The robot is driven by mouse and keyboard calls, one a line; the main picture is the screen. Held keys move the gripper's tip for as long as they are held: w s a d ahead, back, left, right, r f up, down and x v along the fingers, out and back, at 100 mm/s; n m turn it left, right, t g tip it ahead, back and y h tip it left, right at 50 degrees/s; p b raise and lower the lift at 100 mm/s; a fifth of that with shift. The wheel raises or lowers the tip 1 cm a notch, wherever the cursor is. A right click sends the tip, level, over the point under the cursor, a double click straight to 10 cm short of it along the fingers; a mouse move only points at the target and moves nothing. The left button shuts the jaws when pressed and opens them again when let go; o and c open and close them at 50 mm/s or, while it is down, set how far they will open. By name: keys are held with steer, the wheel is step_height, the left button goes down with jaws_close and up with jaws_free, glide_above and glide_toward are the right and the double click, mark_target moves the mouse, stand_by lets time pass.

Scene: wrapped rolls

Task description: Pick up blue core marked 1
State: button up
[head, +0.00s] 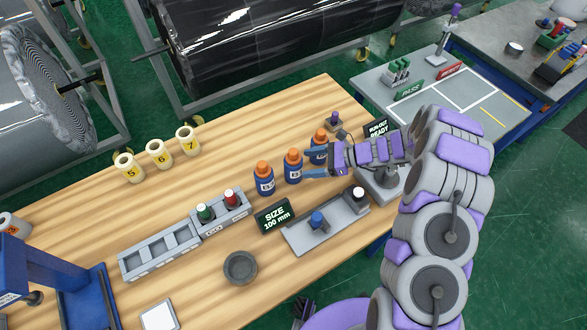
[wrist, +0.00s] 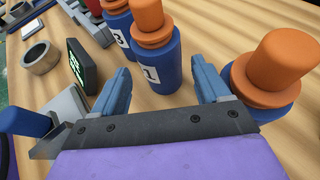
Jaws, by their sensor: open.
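The blue core marked 1 (head: 293,173) has an orange top and stands upright on the wooden table, in the middle of a row of three. In the wrist view the core marked 1 (wrist: 158,68) stands just ahead, between the lines of my two blue fingers. My gripper (head: 310,165) is open and empty, low over the table, to the right of that core in the head view. In the wrist view my gripper (wrist: 163,75) has a finger on each side. Whether a finger touches the core cannot be told.
A similar core marked 3 (head: 263,183) stands to the left. Another orange-topped core (head: 319,150) stands close beside my gripper; it also shows at right in the wrist view (wrist: 272,75). The SIZE sign (head: 273,216) and a grey tray (head: 305,237) lie nearer the front.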

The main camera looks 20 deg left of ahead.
mark_target(294, 166)
steer(key=b+x, duration=0.1)
steer(key=x, duration=0.5)
steer(key=shift+a, duration=0.15)
steer(key=c, duration=0.8)
